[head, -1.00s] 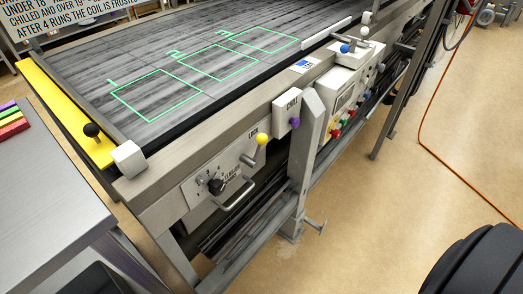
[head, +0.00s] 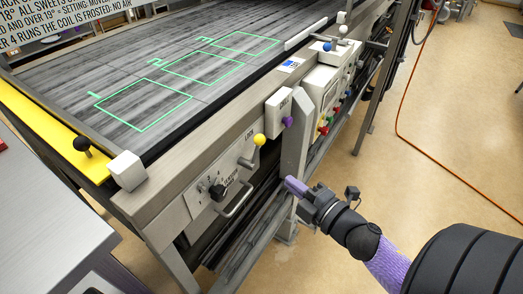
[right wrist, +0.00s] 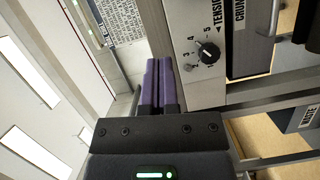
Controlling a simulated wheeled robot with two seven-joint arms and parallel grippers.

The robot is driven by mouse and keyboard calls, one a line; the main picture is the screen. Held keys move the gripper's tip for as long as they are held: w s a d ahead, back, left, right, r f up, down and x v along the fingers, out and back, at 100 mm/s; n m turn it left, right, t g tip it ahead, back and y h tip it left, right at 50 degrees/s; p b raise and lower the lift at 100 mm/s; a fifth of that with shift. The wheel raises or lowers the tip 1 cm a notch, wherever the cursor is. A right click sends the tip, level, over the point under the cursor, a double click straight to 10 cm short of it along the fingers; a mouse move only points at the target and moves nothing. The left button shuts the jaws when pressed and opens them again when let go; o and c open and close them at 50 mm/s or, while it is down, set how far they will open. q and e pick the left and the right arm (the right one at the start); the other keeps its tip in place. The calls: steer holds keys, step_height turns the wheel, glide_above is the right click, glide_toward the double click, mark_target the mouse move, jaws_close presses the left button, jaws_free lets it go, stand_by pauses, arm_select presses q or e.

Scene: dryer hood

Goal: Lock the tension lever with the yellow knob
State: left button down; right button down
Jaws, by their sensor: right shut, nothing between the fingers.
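The yellow knob (head: 259,140) sits on the end of a short grey lever, labelled LOCK, on the machine's front side panel in the head view. My right gripper (head: 290,185) is below and to the right of the yellow knob, in front of the machine and apart from it. Its purple fingers are shut and empty; they also show side by side in the right wrist view (right wrist: 158,83). The yellow knob is not visible in the right wrist view. My left gripper is in neither current view.
A black tension dial (head: 217,191) with numbers is left of the lever, above a grey handle (head: 237,198); the dial also shows in the right wrist view (right wrist: 207,53). A grey upright post (head: 293,150) stands nearby.

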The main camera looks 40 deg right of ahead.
arm_select(q)
steer(key=shift+d, duration=0.25)
